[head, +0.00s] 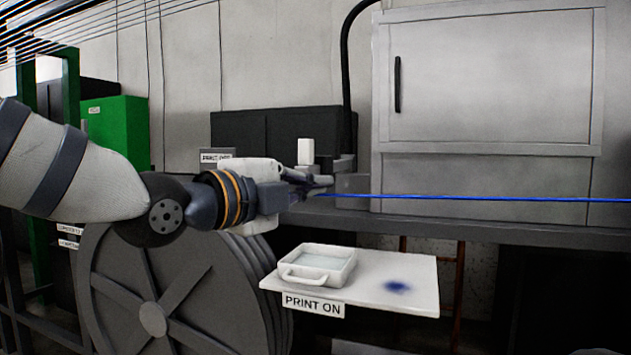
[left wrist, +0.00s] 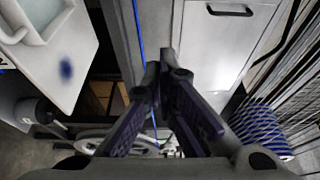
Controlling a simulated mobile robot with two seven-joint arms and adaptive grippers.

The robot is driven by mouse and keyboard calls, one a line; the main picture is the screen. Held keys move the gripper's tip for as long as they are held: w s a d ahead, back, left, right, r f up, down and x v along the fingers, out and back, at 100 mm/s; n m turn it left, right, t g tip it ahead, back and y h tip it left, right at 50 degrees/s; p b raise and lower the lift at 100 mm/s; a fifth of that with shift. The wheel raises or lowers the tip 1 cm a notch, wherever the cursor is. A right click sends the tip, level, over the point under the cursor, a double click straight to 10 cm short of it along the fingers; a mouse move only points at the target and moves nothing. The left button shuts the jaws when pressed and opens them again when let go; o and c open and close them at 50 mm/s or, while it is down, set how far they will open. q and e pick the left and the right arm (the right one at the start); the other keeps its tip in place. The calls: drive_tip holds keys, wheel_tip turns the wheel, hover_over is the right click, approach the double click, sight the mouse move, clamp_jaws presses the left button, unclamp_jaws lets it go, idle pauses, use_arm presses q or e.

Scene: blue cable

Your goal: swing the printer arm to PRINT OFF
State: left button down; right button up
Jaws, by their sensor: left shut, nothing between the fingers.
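My left gripper (head: 328,183) is shut and empty in the head view, level with the blue cable (head: 480,198). In the left wrist view its fingers (left wrist: 166,58) meet at the tips, close to the cable (left wrist: 138,32). A white housing (head: 250,167) shows partly behind my gripper and wrist; I cannot tell whether it is the printer arm. A small white block (head: 305,151) stands just above the gripper. The upper sign (head: 215,156) is partly covered, its last letters unclear. The PRINT ON sign (head: 313,305) hangs on a white shelf (head: 415,272). My right gripper is not in view.
A white handled tray (head: 317,264) sits on the shelf beside a blue stain (head: 397,287). A grey cabinet (head: 490,80) stands behind the cable at right. A large grey reel (head: 150,310) is below my left arm, and a green box (head: 118,130) is at left.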

use_arm(q)
drive_tip(key=w+b, duration=0.1)
drive_tip(key=w, duration=0.6)
drive_tip(key=shift+d, duration=0.25)
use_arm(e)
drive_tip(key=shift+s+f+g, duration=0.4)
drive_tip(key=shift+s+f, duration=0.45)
